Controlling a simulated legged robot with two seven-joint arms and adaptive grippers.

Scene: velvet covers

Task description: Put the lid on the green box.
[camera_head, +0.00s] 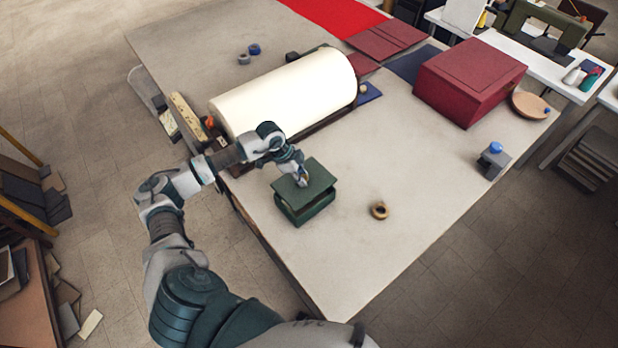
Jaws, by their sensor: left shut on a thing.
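The green box (309,213) stands on the near part of the table, close to its left edge. The flat green lid (317,182) is over the box, slightly tilted and turned relative to it. The fingertips are small and partly hidden. My right gripper is not in view.
A large cream roll (285,92) lies behind the box. A brown ring (379,211) sits to its right. A dark red box (470,80), a round wooden tray (530,106) and a grey block with a blue knob (494,160) stand farther right. The near tabletop (350,262) is clear.

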